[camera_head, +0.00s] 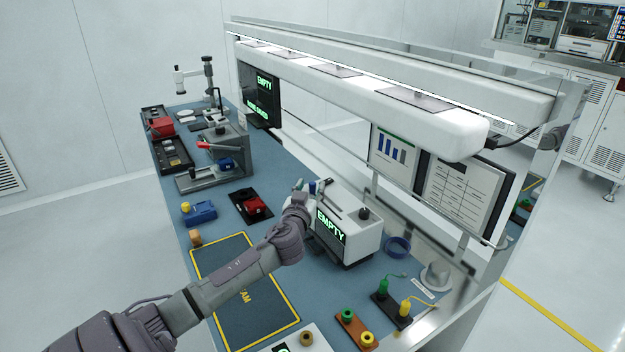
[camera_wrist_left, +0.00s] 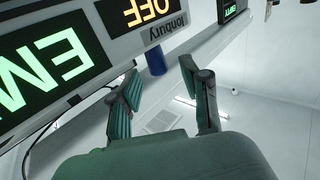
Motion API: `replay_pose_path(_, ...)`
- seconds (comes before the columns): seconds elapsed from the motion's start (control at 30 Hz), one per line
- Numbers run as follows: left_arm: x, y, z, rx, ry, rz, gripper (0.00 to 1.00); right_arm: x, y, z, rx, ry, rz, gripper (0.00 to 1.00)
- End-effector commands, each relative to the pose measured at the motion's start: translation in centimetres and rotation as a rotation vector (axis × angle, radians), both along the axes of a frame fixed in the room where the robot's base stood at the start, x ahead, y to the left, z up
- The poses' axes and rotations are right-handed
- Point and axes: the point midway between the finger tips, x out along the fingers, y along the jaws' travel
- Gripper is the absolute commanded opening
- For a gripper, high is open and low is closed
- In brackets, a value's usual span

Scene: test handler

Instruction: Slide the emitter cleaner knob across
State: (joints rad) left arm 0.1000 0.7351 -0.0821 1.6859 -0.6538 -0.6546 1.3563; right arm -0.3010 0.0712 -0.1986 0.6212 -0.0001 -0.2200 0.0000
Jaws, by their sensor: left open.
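A white box-shaped unit (camera_head: 359,238) with a green EMPTY display stands on the blue bench, with a dark slot and a black knob (camera_head: 364,213) on top. In the left wrist view, the unit's face (camera_wrist_left: 120,42) shows EMPTY and an orange OFF. A blue cylindrical knob (camera_wrist_left: 155,61) sticks out by its edge. My left gripper (camera_head: 316,187) is at the unit's upper left end. It is open, and in the left wrist view its fingers (camera_wrist_left: 162,80) stand apart with the blue knob showing between their tips. Contact cannot be told. My right gripper is out of view.
A long white overhead bar (camera_head: 370,95) runs above the bench. Blue (camera_head: 200,212) and red (camera_head: 252,204) fixtures lie left of my arm. A yellow-edged dark mat (camera_head: 262,310) lies beneath it. Green and yellow plugs with cables (camera_head: 392,300) are at the front right.

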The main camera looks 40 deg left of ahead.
Motion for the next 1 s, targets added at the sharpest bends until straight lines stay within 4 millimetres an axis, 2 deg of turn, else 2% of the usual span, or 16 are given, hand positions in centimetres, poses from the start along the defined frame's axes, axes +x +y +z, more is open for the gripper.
replay_pose_path(0.2,2.1,1.1,0.1,-0.001,0.0,0.0,0.47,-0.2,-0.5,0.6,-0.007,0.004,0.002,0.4)
replay_pose_path(0.53,2.4,1.3,0.0,0.0,0.0,-0.001,0.47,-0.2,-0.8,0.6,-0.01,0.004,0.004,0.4)
replay_pose_path(0.57,2.4,1.3,0.0,0.0,0.0,-0.001,0.45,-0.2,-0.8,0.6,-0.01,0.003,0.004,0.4)
replay_pose_path(0.83,2.4,1.3,0.0,0.0,0.0,-0.001,0.0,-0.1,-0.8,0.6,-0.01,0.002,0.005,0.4)
replay_pose_path(1.0,2.4,1.3,0.0,0.0,0.0,-0.001,0.0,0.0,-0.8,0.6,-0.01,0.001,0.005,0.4)
